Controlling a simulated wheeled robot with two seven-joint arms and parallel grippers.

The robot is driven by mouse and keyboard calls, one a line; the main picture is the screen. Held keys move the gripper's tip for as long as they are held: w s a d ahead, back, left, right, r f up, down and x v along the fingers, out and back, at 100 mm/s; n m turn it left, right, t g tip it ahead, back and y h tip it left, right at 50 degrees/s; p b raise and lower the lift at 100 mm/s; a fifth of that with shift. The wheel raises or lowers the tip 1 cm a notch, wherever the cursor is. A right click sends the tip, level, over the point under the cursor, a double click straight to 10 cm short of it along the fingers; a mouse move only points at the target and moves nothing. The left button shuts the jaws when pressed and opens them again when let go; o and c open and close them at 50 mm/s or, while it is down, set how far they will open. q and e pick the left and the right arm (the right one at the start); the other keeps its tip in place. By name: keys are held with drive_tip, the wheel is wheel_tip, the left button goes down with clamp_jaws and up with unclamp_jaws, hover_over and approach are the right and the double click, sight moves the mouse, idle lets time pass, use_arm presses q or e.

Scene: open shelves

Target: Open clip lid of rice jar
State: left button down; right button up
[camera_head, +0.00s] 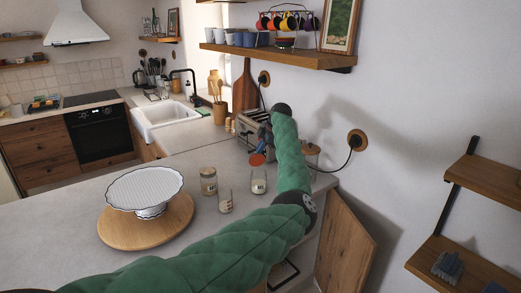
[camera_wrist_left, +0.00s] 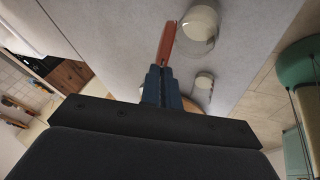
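In the head view this gripper is mostly hidden by my arm. My right gripper is out of view.
A glass jar (camera_head: 225,202) and a lidded jar (camera_head: 208,181) stand just left. A white cake stand (camera_head: 146,188) sits on a round wooden board (camera_head: 120,236). A toaster (camera_head: 254,122) is behind, and a wall shelf (camera_head: 275,56) with cups hangs above.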

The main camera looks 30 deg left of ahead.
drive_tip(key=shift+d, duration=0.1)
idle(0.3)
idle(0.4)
use_arm(q)
drive_tip(key=c, duration=1.6)
unclamp_jaws()
drive_tip(key=shift+c, duration=0.2)
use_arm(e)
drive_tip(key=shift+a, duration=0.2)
use_arm(q)
drive_tip(key=shift+d+r, duration=0.1)
drive_tip(key=shift+r, duration=0.05)
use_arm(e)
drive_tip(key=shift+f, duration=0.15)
